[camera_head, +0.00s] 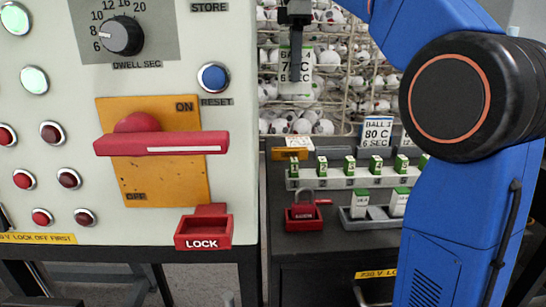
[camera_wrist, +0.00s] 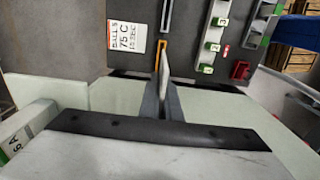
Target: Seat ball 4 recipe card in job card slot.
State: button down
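My gripper (camera_head: 296,62) hangs from the top of the head view, its dark fingers shut on a white recipe card (camera_head: 306,66) with a green top edge. A finger hides the middle of its print; "75" and "SEC" partly show. In the wrist view my gripper (camera_wrist: 163,98) has the card (camera_wrist: 163,64) edge-on between its fingertips. An orange slot frame (camera_head: 283,153), likely the job card slot, sits on the dark bench below the card, which is clear of it in the head view. The slot (camera_wrist: 162,46) lies just past the card in the wrist view.
A card reading 80 C (camera_head: 377,130) stands at the back right; a 75 C card (camera_wrist: 127,36) lies left of the slot in the wrist view. Green-topped blocks in a rack (camera_head: 340,183), a red padlock (camera_head: 304,216) and the large control panel (camera_head: 240,120) are nearby.

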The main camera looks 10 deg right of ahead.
aim_at(291, 91)
jog(key=shift+a+f, duration=0.1)
jog(key=shift+a, duration=0.2)
notch_tip(291, 91, down, 17)
jog(key=shift+a+f, duration=0.15)
jog(key=shift+f, duration=0.05)
jog(key=shift+f, duration=0.1)
dwell(0.3)
jog(key=c, duration=2)
grip_release()
notch_tip(291, 91, up, 12)
jog(key=shift+r, duration=0.15)
